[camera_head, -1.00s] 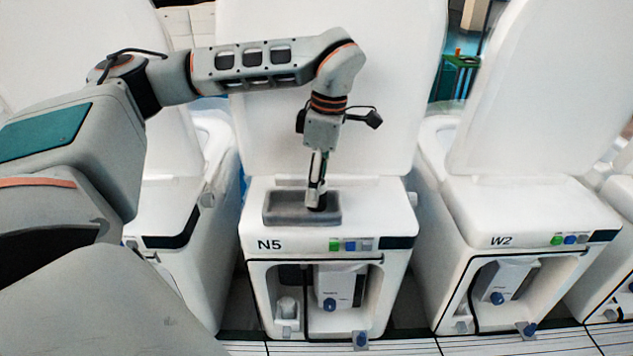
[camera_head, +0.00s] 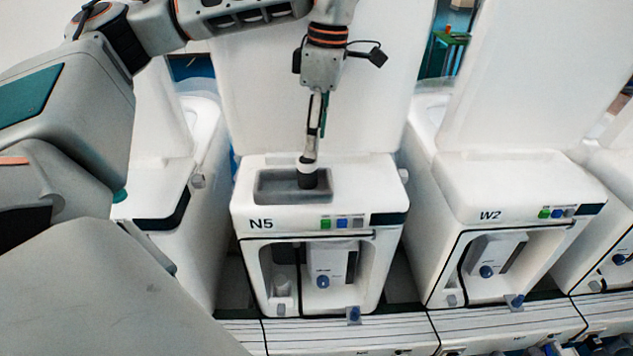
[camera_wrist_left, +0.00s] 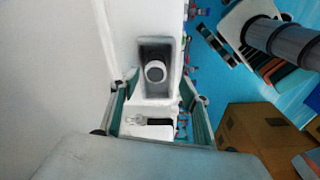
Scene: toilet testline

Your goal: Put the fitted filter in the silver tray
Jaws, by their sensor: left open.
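The silver tray (camera_head: 264,189) is a grey rectangular recess on top of the white unit marked N5. The filter (camera_head: 307,179), a dark short cylinder with a white top, stands upright in the tray, right of its middle. It also shows inside the tray in the left wrist view (camera_wrist_left: 155,71). My left gripper (camera_head: 311,153) points down just above the filter. In the wrist view its two green-sided fingers are spread wide, with nothing between them. The fingertips partly overlap the filter's top in the head view. My right gripper is not in view.
The N5 unit (camera_head: 290,215) has a tall white lid standing behind the tray. A similar unit marked W2 (camera_head: 520,190) stands to the right, another to the left. A cardboard box (camera_wrist_left: 255,140) is on the blue floor in the wrist view.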

